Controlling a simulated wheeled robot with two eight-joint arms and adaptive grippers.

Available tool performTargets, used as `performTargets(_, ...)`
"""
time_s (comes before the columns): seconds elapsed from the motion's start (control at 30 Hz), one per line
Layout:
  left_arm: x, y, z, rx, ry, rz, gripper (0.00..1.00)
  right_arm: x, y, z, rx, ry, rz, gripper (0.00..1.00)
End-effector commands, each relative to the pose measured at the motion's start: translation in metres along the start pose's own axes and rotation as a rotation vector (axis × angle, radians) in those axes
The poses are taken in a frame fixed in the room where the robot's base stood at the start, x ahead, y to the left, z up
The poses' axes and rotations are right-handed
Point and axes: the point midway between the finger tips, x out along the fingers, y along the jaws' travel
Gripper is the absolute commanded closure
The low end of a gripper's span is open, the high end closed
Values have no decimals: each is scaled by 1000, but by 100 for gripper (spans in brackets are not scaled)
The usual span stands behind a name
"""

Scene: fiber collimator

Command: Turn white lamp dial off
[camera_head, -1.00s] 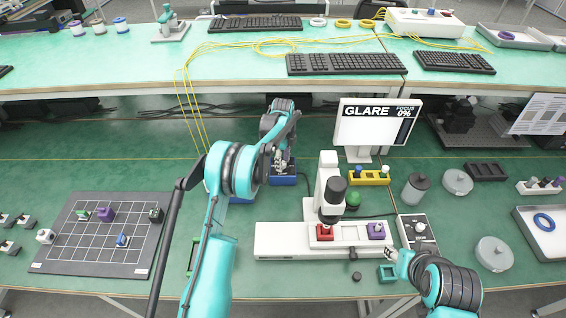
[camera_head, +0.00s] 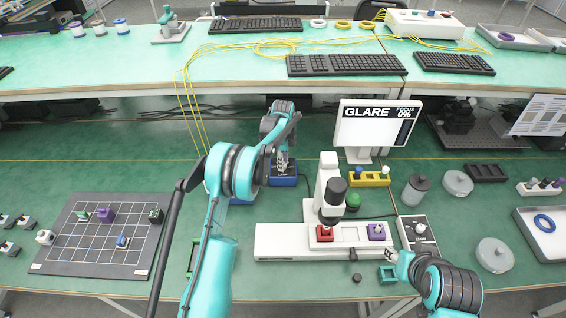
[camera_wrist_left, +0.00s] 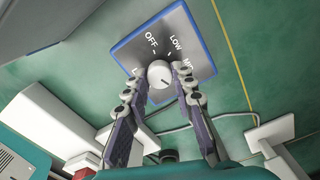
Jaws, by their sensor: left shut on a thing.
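The white round dial (camera_wrist_left: 160,74) is on a blue-edged grey panel (camera_wrist_left: 130,50) with the words OFF, LOW and a partly hidden third label. My left gripper (camera_wrist_left: 162,88) has its two fingers on either side of the dial and is shut on it. A dark mark on the dial faces down and right in the wrist view, away from OFF. In the head view the left gripper (camera_head: 282,163) is over the blue-edged box (camera_head: 284,181), which hides the dial.
A white microscope (camera_head: 328,190) with a red block (camera_head: 325,233) and a purple block (camera_head: 377,231) stands right of the left arm. A GLARE screen (camera_head: 376,124) is behind it. A grid board (camera_head: 85,250) lies left.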

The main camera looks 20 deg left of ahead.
Motion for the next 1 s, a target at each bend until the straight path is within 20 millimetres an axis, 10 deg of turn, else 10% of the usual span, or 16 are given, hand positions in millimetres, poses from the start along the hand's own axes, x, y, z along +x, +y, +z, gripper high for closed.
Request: performTargets(1.0,0,-1,0,-928,0,0,100,3,0,2,0,0,0,60)
